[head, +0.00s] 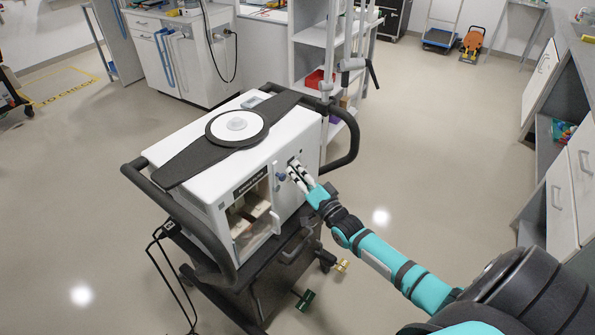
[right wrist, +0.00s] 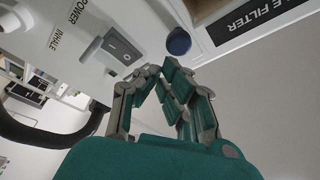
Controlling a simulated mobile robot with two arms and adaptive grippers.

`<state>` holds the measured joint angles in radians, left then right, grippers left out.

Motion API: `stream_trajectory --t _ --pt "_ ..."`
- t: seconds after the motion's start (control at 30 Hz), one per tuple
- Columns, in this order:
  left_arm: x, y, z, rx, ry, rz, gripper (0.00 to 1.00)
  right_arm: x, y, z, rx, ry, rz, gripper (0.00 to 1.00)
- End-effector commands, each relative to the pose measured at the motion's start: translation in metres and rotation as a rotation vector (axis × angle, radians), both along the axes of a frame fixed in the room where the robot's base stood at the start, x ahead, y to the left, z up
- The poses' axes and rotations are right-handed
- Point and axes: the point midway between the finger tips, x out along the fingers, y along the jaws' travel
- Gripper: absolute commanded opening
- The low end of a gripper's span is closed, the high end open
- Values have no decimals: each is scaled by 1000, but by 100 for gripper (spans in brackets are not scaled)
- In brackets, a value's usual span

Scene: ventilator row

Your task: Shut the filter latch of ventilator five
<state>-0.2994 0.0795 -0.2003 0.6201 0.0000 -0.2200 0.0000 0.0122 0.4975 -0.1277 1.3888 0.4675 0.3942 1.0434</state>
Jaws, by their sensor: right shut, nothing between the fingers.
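A white ventilator (head: 185,158) stands on a dark wheeled cart, with a black strap and round disc over its top. Its front has a filter compartment (head: 243,222) with pale parts visible inside, under a black filter label (head: 250,183). The label also shows in the right wrist view (right wrist: 258,18). A round blue knob (head: 281,176) sits right of the label; it also shows in the right wrist view (right wrist: 179,41). I cannot tell whether it is the latch. My right gripper (head: 295,168) is shut and empty close to the front panel, beside the knob. In the right wrist view its fingertips (right wrist: 162,70) are just below the knob; contact is unclear. My left gripper is out of view.
A power switch (right wrist: 122,46) is left of the knob in the right wrist view. A black push rail (head: 190,215) curves around the ventilator. White shelves (head: 312,62) stand behind, and cabinets (head: 562,195) line the right. The floor left of the cart is open.

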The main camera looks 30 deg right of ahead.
Motion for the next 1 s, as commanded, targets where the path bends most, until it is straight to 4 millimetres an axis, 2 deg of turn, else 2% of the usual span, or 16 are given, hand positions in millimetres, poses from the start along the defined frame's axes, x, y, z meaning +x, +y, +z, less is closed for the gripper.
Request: stream_trajectory --t 1.0 --pt "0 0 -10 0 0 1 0 -5 15 3 -191 -63 2 0"
